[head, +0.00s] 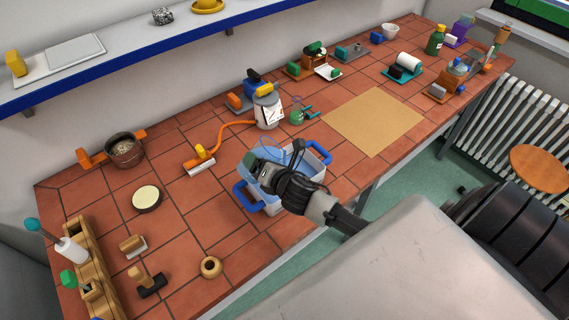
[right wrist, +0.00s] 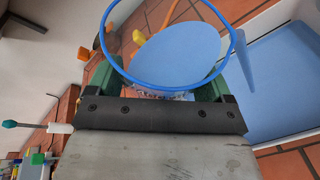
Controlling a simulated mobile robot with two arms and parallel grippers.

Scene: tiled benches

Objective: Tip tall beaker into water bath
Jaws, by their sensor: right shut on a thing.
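The tall beaker is clear with a blue rim and pale blue liquid inside; it fills the upper middle of the right wrist view (right wrist: 180,50). My right gripper (head: 268,168) is shut on it, with a green finger on each side. In the head view the beaker (head: 269,148) is partly hidden by the gripper and is above the water bath. The water bath (head: 322,154) is a pale tub with blue handles; its blue inside shows at right in the wrist view (right wrist: 288,85). A blue strip hangs at the beaker's right rim; I cannot tell if it is spout or liquid. My left gripper is not in view.
A labelled white jar (head: 268,111) with an orange hose stands behind the bath. A tan mat (head: 375,121) lies to the right. A brown pot (head: 124,151), a round dish (head: 147,198) and a wooden rack (head: 92,262) are to the left.

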